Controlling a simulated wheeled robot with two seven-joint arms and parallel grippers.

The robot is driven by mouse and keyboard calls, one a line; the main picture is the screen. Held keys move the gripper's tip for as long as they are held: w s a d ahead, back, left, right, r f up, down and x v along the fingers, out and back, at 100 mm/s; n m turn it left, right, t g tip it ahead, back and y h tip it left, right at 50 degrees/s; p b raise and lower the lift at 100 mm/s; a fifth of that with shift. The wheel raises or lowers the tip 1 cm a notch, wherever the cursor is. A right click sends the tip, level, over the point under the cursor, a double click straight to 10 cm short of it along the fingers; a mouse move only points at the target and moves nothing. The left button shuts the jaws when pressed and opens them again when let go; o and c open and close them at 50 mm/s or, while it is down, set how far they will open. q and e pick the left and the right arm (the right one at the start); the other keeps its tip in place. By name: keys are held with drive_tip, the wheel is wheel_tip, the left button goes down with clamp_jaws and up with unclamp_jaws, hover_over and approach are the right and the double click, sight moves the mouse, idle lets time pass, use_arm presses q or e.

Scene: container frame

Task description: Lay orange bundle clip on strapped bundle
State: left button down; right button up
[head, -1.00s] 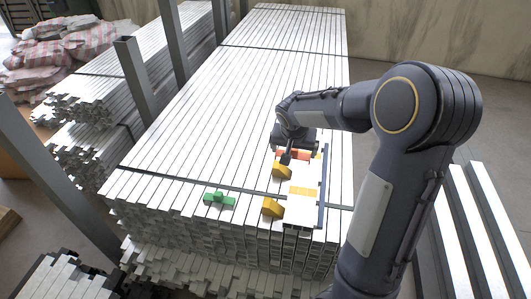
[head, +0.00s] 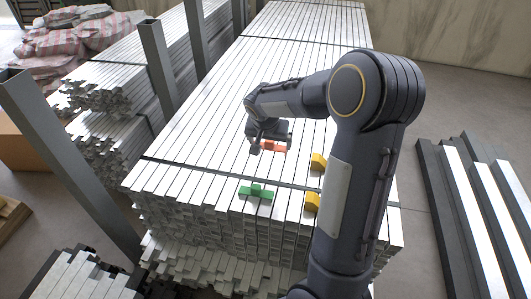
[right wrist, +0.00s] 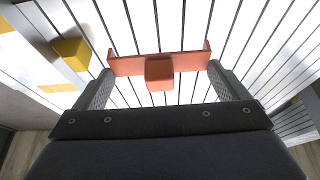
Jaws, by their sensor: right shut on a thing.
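The orange bundle clip (head: 273,146) is between the fingers of my right gripper (head: 268,140), over the top of the strapped bundle (head: 285,75) of pale metal bars. In the right wrist view, my right gripper (right wrist: 160,75) is shut on the clip (right wrist: 160,68) by its two ends, with its middle block facing the camera. I cannot tell whether the clip touches the bars. A green clip (head: 256,192) lies on the bundle near its front edge, in front of the dark strap (head: 205,170). My left gripper is not in view.
Two yellow blocks (head: 318,162) (head: 312,201) sit to the right, partly hidden by my right arm. Grey posts (head: 160,75) stand left of the bundle. More bars (head: 475,185) lie on the right. Much of the bundle's top is clear.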

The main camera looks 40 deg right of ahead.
drive_tip(key=w+f, duration=0.1)
drive_tip(key=w+d+f, duration=0.1)
drive_tip(key=f, duration=0.1)
drive_tip(key=w+f, duration=0.1)
drive_tip(key=shift+d+f+b, duration=0.3)
drive_tip(key=shift+d+f, duration=0.05)
drive_tip(key=shift+d, duration=0.05)
drive_tip(key=shift+w+d+f+b, duration=0.1)
drive_tip(key=shift+w+f+b, duration=0.1)
drive_tip(key=shift+f, duration=0.75)
drive_tip(key=shift+w+d+f+b, duration=0.1)
drive_tip(key=shift+f+b, duration=0.05)
drive_tip(key=shift+f, duration=0.75)
drive_tip(key=shift+f, duration=0.1)
